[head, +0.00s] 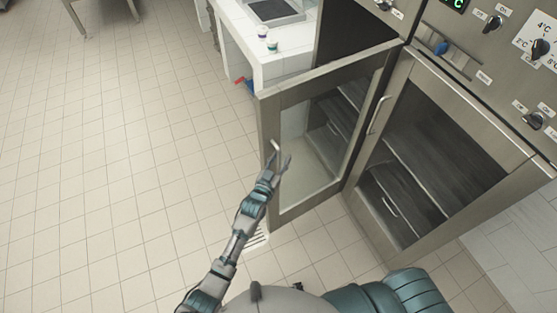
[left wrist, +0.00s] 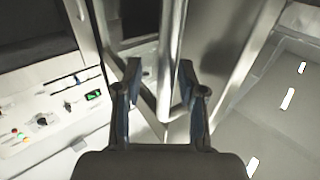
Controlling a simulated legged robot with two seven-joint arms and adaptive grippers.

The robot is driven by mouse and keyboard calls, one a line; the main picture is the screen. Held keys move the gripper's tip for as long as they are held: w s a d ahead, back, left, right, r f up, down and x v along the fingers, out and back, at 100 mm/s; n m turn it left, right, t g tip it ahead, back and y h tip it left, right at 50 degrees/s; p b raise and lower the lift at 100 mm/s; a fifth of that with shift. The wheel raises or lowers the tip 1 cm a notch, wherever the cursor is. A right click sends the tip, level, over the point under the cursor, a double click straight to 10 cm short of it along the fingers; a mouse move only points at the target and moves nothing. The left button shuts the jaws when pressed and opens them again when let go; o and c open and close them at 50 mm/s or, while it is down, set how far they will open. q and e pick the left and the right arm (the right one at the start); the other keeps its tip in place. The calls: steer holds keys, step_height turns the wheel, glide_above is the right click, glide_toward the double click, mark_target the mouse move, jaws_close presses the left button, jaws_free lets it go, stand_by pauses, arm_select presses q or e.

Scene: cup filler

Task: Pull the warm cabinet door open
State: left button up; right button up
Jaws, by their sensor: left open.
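The steel-framed glass cabinet door (head: 268,125) at the left stands swung outward, with the dark shelved interior partly visible behind it. Its light bar handle (head: 274,146) is near its left edge. My left gripper (head: 280,160) is open at this handle. In the left wrist view the handle bar (left wrist: 169,55) runs between the two spread fingers (left wrist: 160,78); contact cannot be told. My right gripper is not in view.
A second glass door (head: 437,100) with its own handle (head: 377,114) is closed on the right. Above is a panel with knobs (head: 494,23). A white counter (head: 285,62) with small cups stands behind the open door. The tiled floor (head: 130,150) at left is clear.

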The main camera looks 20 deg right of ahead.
arm_select(q)
steer(key=shift+s+f, duration=0.2)
steer(key=shift+f, duration=0.1)
steer(key=v, duration=1.1)
steer(key=shift+s, duration=0.2)
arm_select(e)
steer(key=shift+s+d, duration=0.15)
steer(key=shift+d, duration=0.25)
arm_select(q)
steer(key=shift+r, duration=0.15)
steer(key=shift+a, duration=0.1)
